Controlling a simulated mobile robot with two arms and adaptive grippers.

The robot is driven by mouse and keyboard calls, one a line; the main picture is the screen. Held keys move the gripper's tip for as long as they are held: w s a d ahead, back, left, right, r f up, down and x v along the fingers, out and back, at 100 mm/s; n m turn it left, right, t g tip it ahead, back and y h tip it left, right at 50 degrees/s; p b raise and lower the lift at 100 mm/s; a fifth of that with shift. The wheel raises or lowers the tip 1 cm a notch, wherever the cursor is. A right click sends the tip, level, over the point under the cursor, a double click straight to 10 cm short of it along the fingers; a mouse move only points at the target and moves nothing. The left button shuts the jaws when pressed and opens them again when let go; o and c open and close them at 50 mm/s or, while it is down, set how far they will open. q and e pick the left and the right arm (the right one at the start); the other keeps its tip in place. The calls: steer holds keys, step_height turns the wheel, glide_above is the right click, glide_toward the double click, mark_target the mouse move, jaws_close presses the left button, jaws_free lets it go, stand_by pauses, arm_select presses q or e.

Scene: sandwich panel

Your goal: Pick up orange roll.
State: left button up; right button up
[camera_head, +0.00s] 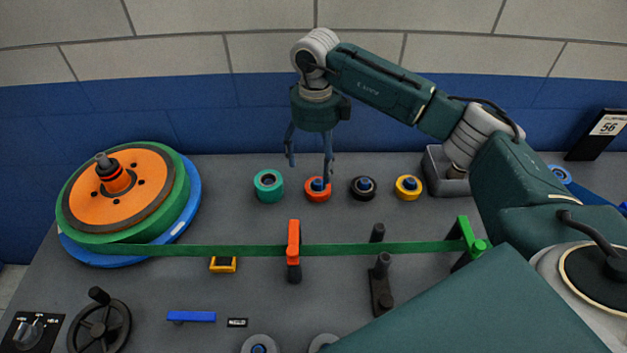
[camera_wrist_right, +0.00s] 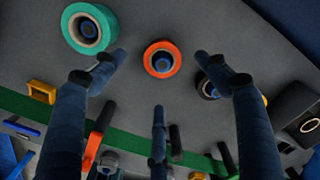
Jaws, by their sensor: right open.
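The orange roll (camera_head: 318,189) stands on the grey panel in a row of small rolls, on a peg with a blue top. In the right wrist view the orange roll (camera_wrist_right: 162,59) shows beyond the fingertips, between them and apart from them. My right gripper (camera_head: 309,163) is open and points down above the row, its fingers close to the roll in the head view. The right fingers (camera_wrist_right: 163,70) hold nothing in the wrist view. My left gripper is not in view.
A teal roll (camera_head: 268,186) is left of the orange roll; a black roll (camera_head: 362,188) and a yellow roll (camera_head: 408,187) are right of it. A grey bin (camera_head: 436,185) stands further right. A green strip (camera_head: 365,248) crosses the panel in front, from a large orange disc (camera_head: 135,204).

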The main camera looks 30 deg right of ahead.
mark_target(318, 181)
steer(key=shift+s+f, duration=0.25)
steer(key=shift+f, duration=0.75)
steer(key=shift+d+f, duration=0.1)
steer(key=shift+f, duration=0.25)
step_height(318, 181, down, 4)
steer(key=p, duration=0.2)
steer(key=shift+s+d+f+p, duration=0.15)
steer(key=shift+p, duration=0.25)
steer(key=shift+f, duration=0.5)
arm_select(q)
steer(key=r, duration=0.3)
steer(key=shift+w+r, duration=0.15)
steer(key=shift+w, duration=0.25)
arm_select(e)
steer(key=c, duration=1.3)
